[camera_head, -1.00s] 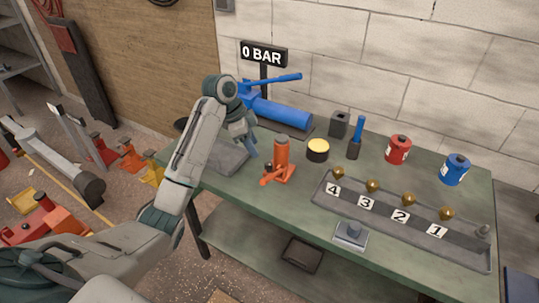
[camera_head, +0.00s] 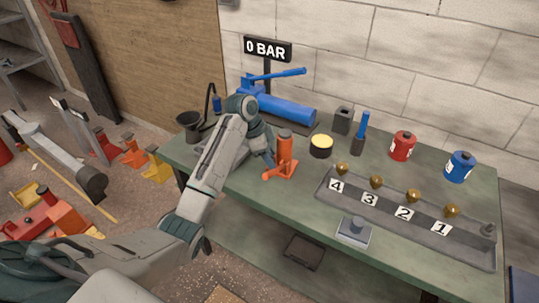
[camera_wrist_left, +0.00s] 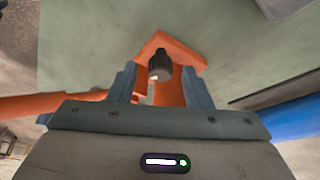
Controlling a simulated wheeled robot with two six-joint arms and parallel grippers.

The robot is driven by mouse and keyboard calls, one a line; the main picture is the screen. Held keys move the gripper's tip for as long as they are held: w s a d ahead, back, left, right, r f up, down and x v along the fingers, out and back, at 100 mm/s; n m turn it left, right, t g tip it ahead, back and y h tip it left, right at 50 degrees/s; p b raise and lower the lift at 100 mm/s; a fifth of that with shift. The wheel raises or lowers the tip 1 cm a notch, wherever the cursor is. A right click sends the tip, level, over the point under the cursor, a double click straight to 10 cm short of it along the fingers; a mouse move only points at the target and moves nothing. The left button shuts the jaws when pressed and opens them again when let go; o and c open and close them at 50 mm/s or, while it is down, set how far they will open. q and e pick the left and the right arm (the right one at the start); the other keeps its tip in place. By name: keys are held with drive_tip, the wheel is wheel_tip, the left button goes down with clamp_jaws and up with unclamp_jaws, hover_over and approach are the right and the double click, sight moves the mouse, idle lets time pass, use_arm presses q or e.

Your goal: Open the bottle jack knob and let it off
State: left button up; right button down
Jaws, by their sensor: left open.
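The orange bottle jack (camera_head: 285,152) stands upright on the green bench. In the left wrist view its orange base (camera_wrist_left: 172,42) shows, with a dark round knob (camera_wrist_left: 160,66) in front of it. My left gripper (camera_head: 270,160) is at the jack's left side in the head view. In the wrist view its two grey fingers are apart, one on each side of the knob, and the knob lies between or just beyond the tips. I cannot tell whether either finger touches it. My right gripper is not in view.
A blue pump (camera_head: 275,105) and a "0 BAR" sign (camera_head: 268,48) stand behind the jack. A black pot with a yellow top (camera_head: 321,146) is close on its right. A grey numbered tray (camera_head: 400,215) with brass pieces lies at right, with red (camera_head: 403,146) and blue (camera_head: 460,167) cans behind.

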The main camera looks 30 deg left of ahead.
use_arm(q)
clamp_jaws()
drive_tip(key=shift+r+p, duration=0.1)
drive_tip(key=shift+p, duration=0.25)
drive_tip(key=n+p, duration=0.1)
drive_tip(key=p, duration=0.1)
drive_tip(key=n+t+p, duration=0.1)
drive_tip(key=n+p, duration=0.1)
drive_tip(key=p, duration=0.1)
drive_tip(key=shift+s+d+r+y, duration=0.1)
drive_tip(key=shift+r+y, duration=0.1)
drive_tip(key=shift+y, duration=0.1)
drive_tip(key=shift+f+n+p, duration=0.25)
drive_tip(key=shift+n+p, duration=0.5)
drive_tip(key=shift+n, duration=0.05)
drive_tip(key=shift+f, duration=0.1)
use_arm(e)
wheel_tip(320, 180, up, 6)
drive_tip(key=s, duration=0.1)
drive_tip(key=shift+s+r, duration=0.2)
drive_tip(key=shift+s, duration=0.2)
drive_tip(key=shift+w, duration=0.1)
use_arm(q)
unclamp_jaws()
